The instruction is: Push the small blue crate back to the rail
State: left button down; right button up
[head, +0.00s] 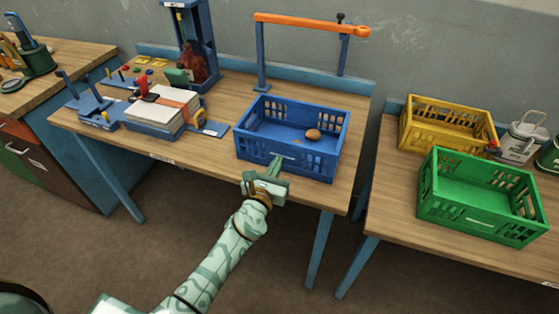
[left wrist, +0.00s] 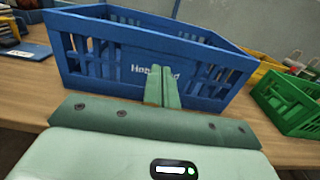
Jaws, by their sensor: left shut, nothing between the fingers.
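The small blue crate (head: 310,166) stands upright near the front edge of the middle table, with a brown lump (head: 313,134) inside. Its front wall also fills much of the left wrist view (left wrist: 108,68). A blue rail (head: 232,67) runs along the table's back edge, with bare tabletop between it and the crate. My left gripper (head: 274,165) is shut and empty, its fingertips at the middle of the crate's front wall. In the left wrist view the fingertips (left wrist: 161,86) cover part of the crate's lettering; I cannot tell whether they touch. My right gripper is not in view.
An orange bar (head: 305,24) on blue posts rises behind the crate. A paper stack (head: 160,110) and a blue stand (head: 197,40) are to its left. A yellow crate (head: 445,126) and a green crate (head: 478,205) stand on the right table, across a gap.

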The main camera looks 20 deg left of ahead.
pick_arm(q)
jog(key=shift+w, duration=1.05)
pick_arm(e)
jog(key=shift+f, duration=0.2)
